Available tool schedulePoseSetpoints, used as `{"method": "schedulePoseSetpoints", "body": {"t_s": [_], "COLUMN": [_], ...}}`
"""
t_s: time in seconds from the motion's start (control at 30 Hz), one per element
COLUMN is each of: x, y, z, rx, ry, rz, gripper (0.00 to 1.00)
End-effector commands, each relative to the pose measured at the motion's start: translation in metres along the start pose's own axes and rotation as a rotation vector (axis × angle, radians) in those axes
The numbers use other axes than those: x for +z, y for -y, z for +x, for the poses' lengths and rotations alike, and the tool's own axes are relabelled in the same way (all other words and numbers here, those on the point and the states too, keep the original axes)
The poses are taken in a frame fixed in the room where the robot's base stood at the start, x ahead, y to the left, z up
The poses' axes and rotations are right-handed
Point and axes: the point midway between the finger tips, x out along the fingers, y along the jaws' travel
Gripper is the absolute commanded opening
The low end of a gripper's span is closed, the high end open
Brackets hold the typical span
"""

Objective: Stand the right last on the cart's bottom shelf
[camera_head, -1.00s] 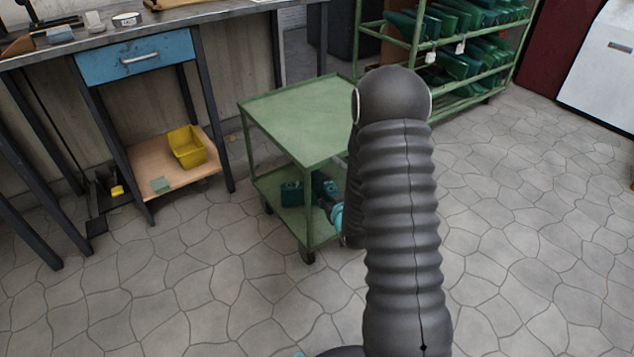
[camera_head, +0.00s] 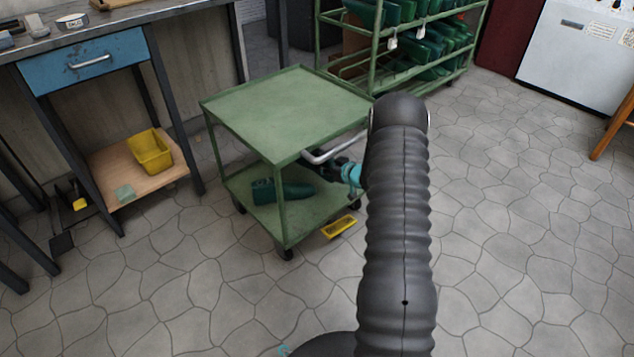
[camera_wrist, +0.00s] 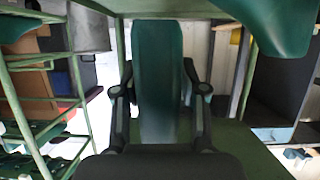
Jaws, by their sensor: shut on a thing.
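The held last is a long dark green shape (camera_wrist: 157,65) in the middle of the wrist view. My gripper (camera_wrist: 163,92) is shut on it, with one dark finger at each side. In the head view my gripper (camera_head: 340,168) is partly behind my arm, at the open side of the green cart (camera_head: 285,110), under its top level. Another green last (camera_head: 290,190) rests on the cart's bottom shelf (camera_head: 305,212); a green shape (camera_wrist: 275,25), likely this last, shows at the wrist view's upper right. I cannot tell whether the held last touches the shelf.
The cart's top is bare, and a metal handle (camera_head: 335,148) crosses near my gripper. A yellow object (camera_head: 338,228) lies on the floor beside the cart. A workbench with a blue drawer (camera_head: 88,65) stands left. A rack of green lasts (camera_head: 440,40) stands behind.

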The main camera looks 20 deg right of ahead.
Motion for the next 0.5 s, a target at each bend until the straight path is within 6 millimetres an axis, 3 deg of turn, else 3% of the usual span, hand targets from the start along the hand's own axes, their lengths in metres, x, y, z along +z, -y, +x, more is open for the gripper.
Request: {"method": "schedulePoseSetpoints", "body": {"t_s": [0.5], "x": [0.050], "y": [0.002], "z": [0.021], "rx": [0.001], "ry": [-0.002], "rz": [0.000], "gripper": [0.07]}}
